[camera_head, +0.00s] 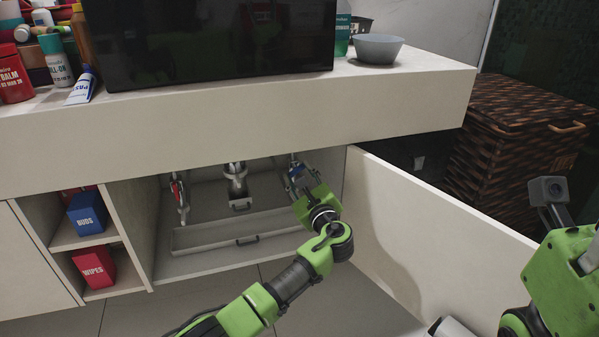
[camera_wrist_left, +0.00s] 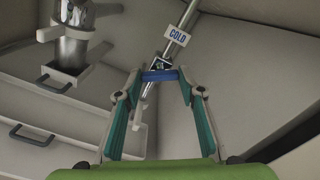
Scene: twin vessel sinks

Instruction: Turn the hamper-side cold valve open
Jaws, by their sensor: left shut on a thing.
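The cold valve's blue handle (camera_wrist_left: 160,76) sits on a metal pipe in the left wrist view, below a white tag (camera_wrist_left: 178,36) reading COLD. In the head view the blue handle (camera_head: 296,171) shows at the right side of the open cabinet, on the hamper side. My left gripper (camera_wrist_left: 160,80) is shut on the handle, one finger at each end of it. In the head view my left gripper (camera_head: 301,182) reaches into the cabinet and partly hides the valve. On my right arm, at the right edge, no fingers show.
A red-handled valve (camera_head: 179,190) and a metal drain trap (camera_head: 236,180) stand to the left in the cabinet, above a low drawer (camera_head: 200,238). The open cabinet door (camera_head: 425,230) stands right of my left arm. A woven hamper (camera_head: 510,150) is beyond it.

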